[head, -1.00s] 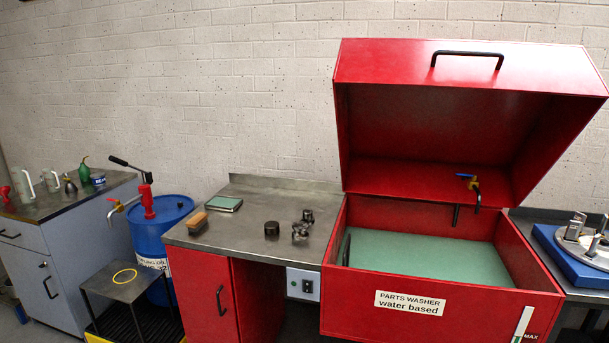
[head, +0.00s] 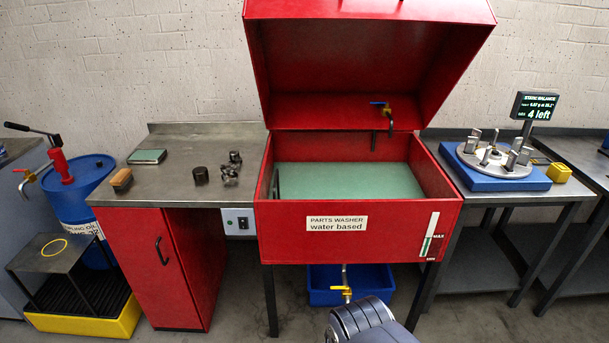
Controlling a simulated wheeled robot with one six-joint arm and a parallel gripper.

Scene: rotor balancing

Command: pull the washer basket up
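The red parts washer (head: 290,232) stands at the middle of the head view with its lid (head: 340,70) raised. Green liquid or a green surface (head: 350,181) fills the inside of its tub. A dark curved handle (head: 276,184) shows at the tub's left inner wall; I cannot tell whether it belongs to the basket. No basket body can be made out. A grey ribbed part of my arm shows at the bottom edge, in front of the washer. My gripper is not visible.
A steel bench (head: 215,150) with small dark parts is left of the washer. A balancing stand (head: 500,182) on a blue base is to the right. A tap with blue lever (head: 385,108) hangs inside the washer. A blue bin (head: 325,286) sits below. Floor in front looks clear.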

